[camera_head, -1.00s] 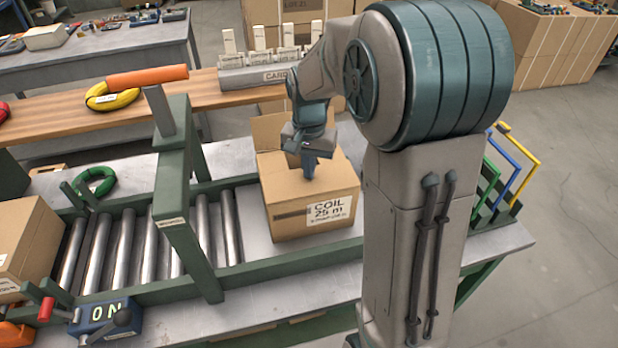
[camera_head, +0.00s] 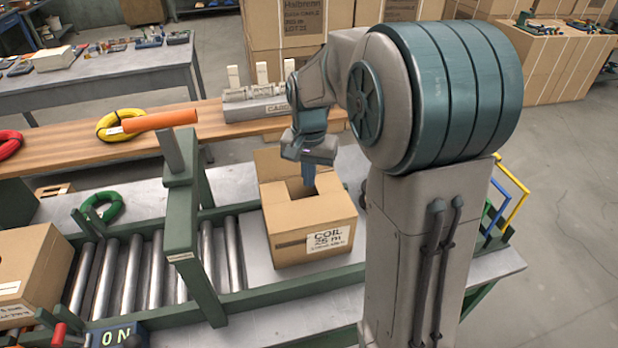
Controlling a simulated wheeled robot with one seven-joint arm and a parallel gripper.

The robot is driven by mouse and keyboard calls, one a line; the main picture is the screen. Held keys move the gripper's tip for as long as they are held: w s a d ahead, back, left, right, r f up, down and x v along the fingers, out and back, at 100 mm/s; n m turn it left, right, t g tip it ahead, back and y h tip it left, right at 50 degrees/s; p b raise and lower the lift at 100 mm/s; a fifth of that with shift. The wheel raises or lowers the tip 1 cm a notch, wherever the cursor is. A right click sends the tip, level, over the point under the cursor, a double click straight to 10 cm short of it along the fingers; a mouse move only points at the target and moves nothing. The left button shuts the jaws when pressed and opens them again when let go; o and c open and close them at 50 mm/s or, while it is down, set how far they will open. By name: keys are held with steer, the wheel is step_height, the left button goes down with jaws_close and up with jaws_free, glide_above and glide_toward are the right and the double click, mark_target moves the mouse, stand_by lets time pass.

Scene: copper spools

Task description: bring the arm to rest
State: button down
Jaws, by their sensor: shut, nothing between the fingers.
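My gripper (camera_head: 308,185) is shut and empty. It points down at the top of an open cardboard box (camera_head: 312,246) labelled "COIL 25 m". The fingertips overlap the dark opening in the box top; I cannot tell whether they are inside it or just above it. A flap stands up at the back of the box. My arm is bent, reaching left from the column at the right. The inside of the box is mostly hidden.
A green post frame (camera_head: 182,230) spans the roller conveyor (camera_head: 150,275) left of the box. Another carton (camera_head: 30,268) stands at far left. Behind are a wooden shelf (camera_head: 70,150) with yellow and red coils, and a card holder (camera_head: 255,108).

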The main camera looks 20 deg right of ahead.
steer(key=shift+r, duration=0.75)
steer(key=s+r+n+t+b, duration=0.2)
steer(key=s+n, duration=0.4)
steer(key=s, duration=1.3)
steer(key=shift+s+r+t, duration=0.2)
steer(key=shift+t, duration=0.7)
